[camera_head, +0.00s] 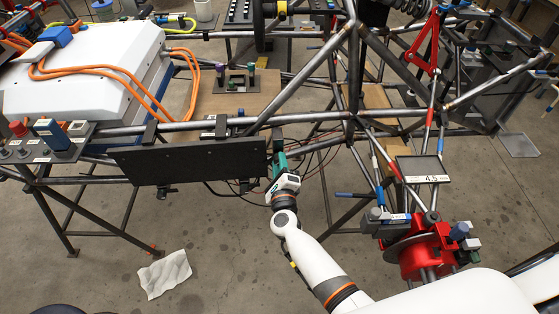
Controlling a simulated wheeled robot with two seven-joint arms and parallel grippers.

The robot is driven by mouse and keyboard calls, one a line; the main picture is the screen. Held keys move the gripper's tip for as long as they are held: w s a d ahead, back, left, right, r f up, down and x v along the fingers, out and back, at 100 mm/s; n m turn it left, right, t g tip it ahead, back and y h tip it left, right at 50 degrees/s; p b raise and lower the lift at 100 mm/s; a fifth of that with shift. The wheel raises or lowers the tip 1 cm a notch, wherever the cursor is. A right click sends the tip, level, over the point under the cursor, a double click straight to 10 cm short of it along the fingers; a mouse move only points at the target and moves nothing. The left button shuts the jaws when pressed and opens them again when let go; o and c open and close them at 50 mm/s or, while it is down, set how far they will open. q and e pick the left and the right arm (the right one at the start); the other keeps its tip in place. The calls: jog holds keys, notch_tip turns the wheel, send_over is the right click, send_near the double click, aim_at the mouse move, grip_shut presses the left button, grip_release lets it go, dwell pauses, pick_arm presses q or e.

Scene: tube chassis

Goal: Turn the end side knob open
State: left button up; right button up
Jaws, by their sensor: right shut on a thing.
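My right gripper (279,160), with teal fingers, reaches up to the right end of a long black panel (190,161) on the front rail of the tube frame. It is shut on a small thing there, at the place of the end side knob. The knob itself is hidden by the fingers and wrist, so its turn angle cannot be told. My left gripper is not in view.
Tubes of the chassis (350,90) stand close to the right of the gripper. A white battery box (85,75) is at the left. A cloth (165,273) lies on the open floor.

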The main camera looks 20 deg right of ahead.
jog(key=shift+n+p, duration=1.65)
jog(key=shift+n, duration=2.95)
jog(key=shift+f, duration=0.1)
jog(key=o, duration=1)
jog(key=shift+c, duration=0.2)
jog(key=shift+s, duration=0.1)
jog(key=p+v, duration=0.3)
jog(key=v, duration=0.9)
jog(key=shift+p, duration=0.3)
